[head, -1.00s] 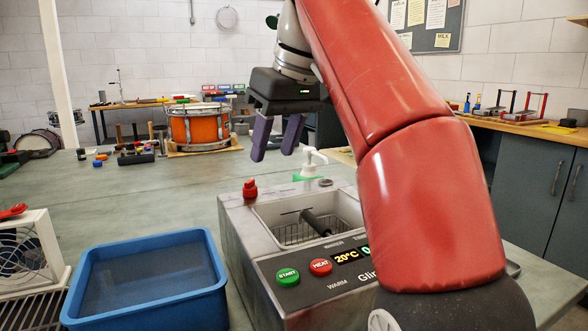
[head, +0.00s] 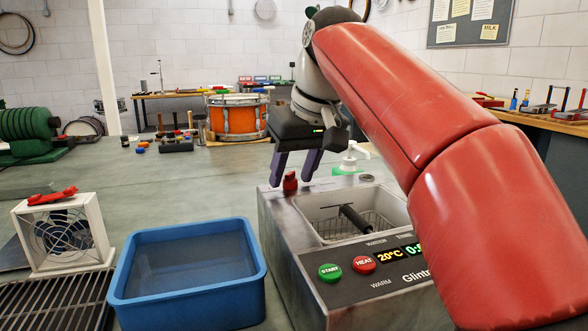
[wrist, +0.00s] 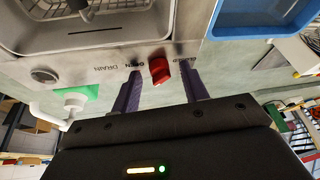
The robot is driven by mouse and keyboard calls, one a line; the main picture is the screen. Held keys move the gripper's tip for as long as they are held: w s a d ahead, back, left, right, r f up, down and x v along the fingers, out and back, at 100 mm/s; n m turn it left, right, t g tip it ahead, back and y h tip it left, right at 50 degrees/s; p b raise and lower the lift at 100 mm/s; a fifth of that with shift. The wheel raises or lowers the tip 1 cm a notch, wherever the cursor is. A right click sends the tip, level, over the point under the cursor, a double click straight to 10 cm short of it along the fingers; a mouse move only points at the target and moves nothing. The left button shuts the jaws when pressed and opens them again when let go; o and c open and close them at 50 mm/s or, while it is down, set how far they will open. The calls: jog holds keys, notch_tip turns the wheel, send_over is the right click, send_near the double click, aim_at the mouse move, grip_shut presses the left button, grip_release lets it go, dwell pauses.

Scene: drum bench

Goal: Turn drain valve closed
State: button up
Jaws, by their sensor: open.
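The red drain valve knob (head: 290,182) stands on the back left corner of the grey ultrasonic cleaner (head: 283,243). In the wrist view the red knob (wrist: 159,71) sits beside the printed words DRAIN and OPEN; another label is partly hidden by a finger. My gripper (head: 296,182) is open, with its two purple fingers reaching down at the knob. In the wrist view the gripper (wrist: 165,82) has one finger on each side of the knob, with a gap visible on both sides. The knob's handle looks slightly tilted toward the viewer's upper left.
A blue tub (head: 190,270) stands left of the cleaner. A white fan (head: 60,235) with a red part on top is farther left. A white pump bottle (head: 350,160) stands behind the cleaner, and an orange drum (head: 237,117) is at the back. The bench behind the tub is clear.

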jog(key=shift+c, duration=0.4)
jog(key=c, duration=0.9)
jog(key=shift+o, duration=0.2)
jog(key=shift+n, duration=0.3)
jog(key=shift+w+d+n+g+y, duration=0.1)
jog(key=shift+n+g+y, duration=0.3)
jog(key=shift+n, duration=0.9)
jog(key=shift+w+d+n+g+y, duration=0.1)
jog(key=shift+n+g+y, duration=0.3)
jog(key=shift+n, duration=0.9)
jog(key=o, duration=0.9)
jog(key=shift+o, duration=0.2)
